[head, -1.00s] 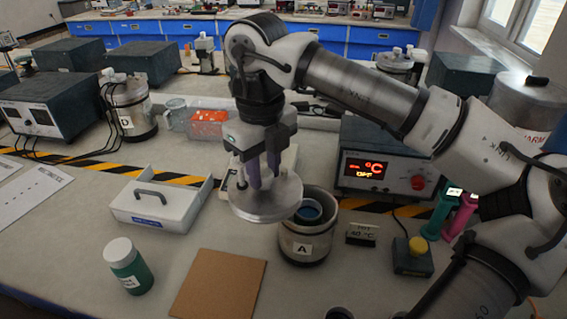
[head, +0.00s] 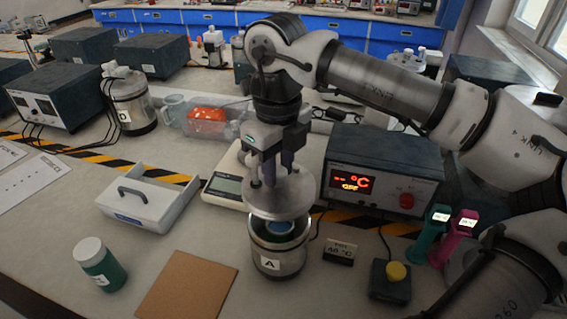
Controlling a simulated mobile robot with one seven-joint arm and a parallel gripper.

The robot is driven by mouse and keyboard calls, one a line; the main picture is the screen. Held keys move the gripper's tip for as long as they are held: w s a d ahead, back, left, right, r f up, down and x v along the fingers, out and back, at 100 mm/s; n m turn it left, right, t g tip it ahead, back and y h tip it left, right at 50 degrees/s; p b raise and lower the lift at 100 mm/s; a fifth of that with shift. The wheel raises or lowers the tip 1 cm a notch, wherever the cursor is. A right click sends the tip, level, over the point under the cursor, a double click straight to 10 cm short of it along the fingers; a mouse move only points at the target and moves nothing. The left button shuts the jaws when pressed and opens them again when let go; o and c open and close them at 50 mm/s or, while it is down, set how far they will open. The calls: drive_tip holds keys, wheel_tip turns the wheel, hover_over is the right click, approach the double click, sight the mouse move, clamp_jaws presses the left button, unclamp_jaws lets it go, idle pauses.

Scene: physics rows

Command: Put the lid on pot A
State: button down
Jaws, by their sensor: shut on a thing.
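Pot A (head: 277,262) is a metal pot with a white "A" label, standing on the bench in the lower middle of the head view. Its front opening shows, with something blue inside. The round grey lid (head: 277,205) is above pot A, covering the back part of the opening from this view. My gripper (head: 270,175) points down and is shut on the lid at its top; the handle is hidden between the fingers. The lid looks raised above the rim, with a gap at the front.
A controller box (head: 380,178) reading "OFF" stands right of the pot. A yellow-button box (head: 391,280) and a small "40 °C" sign (head: 340,251) are nearby. A scale (head: 224,185), white tray (head: 180,208), brown board (head: 188,290) and green-bodied jar (head: 104,268) lie left.

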sight(278, 186)
drive_tip(key=shift+f+b, duration=1.35)
drive_tip(key=shift+f, duration=0.95)
drive_tip(key=shift+f+b, duration=0.75)
drive_tip(key=shift+f, duration=0.05)
drive_tip(key=shift+f+b, duration=0.45)
drive_tip(key=shift+b, duration=0.45)
drive_tip(key=c, duration=1)
unclamp_jaws()
drive_tip(key=shift+c, duration=0.2)
drive_tip(key=shift+r, duration=0.1)
drive_tip(key=shift+r+p, duration=2.65)
drive_tip(key=shift+r, duration=1.3)
